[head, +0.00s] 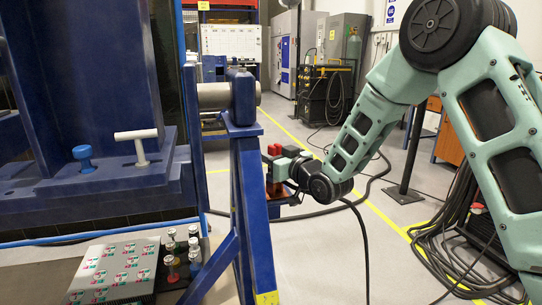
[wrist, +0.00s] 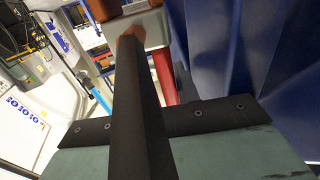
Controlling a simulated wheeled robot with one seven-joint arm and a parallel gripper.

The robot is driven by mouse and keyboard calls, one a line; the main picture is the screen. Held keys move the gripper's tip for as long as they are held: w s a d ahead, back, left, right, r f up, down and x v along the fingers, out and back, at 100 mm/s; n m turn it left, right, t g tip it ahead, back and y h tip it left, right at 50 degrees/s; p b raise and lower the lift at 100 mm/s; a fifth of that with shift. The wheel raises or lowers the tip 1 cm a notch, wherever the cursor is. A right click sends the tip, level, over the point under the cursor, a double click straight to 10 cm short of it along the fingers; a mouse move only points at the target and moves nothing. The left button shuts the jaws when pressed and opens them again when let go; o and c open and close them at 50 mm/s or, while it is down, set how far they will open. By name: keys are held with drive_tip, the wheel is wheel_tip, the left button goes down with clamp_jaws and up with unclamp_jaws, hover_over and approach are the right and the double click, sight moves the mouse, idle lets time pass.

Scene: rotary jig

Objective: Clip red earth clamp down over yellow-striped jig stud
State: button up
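My gripper (head: 279,168) is low beside the blue jig frame (head: 252,205) in the head view, partly hidden by its upright. Red parts (head: 273,150), which look like the red earth clamp, show at the gripper's tip. A red bar (wrist: 164,78) shows beyond a dark finger (wrist: 138,110) in the wrist view, under a grey piece (wrist: 150,24). Only one finger is distinct, so I cannot tell whether the gripper grips the clamp. An orange-red piece (head: 281,189) sits just below the gripper. I cannot make out a yellow-striped stud.
A large blue fixture (head: 95,90) with a blue knob (head: 84,156) and white T-handle (head: 138,146) fills the left. Cables (head: 470,245) lie on the right floor.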

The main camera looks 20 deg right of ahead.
drive_tip(key=o, duration=0.4)
drive_tip(key=shift+r, duration=0.1)
drive_tip(key=shift+o, duration=0.2)
drive_tip(key=p+v, duration=1.1)
drive_tip(key=v, duration=0.6)
drive_tip(key=shift+d, duration=0.2)
drive_tip(key=shift+s, duration=0.2)
